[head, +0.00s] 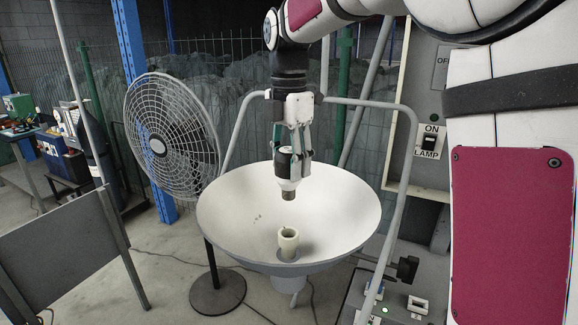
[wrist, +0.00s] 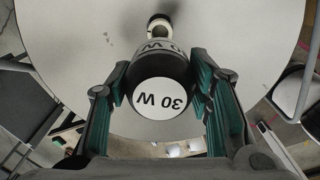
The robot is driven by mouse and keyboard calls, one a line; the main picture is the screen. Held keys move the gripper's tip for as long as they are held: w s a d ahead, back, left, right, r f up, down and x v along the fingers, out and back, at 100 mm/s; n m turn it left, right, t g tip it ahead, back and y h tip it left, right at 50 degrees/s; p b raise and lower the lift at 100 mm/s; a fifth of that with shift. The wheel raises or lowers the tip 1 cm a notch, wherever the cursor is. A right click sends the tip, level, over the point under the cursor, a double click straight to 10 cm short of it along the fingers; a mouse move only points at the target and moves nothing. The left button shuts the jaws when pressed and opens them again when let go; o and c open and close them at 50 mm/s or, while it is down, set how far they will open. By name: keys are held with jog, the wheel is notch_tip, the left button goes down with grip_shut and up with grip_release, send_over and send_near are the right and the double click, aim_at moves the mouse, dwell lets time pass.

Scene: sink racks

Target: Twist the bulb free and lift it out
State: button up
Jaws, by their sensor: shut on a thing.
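The bulb (head: 288,172) is black and white with a metal screw base pointing down. My gripper (head: 292,150) is shut on it from above and holds it upright over the wide white dish (head: 225,215). The pale socket (head: 288,243) stands in the dish below, and its top opening shows empty. A clear gap separates the bulb's base from the socket. In the wrist view the bulb's end (wrist: 160,98) reads "30 W" between my green-padded fingers, and the socket (wrist: 159,24) shows past it.
A grey tube frame (head: 405,150) rises around the dish's back and right. A caged fan (head: 172,130) stands to the left. A panel at right carries a lamp switch (head: 429,143) marked ON. A grey board (head: 70,245) stands at lower left.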

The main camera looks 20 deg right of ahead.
jog(key=shift+r, duration=2.8)
notch_tip(320, 180, up, 10)
jog(key=shift+b, duration=0.35)
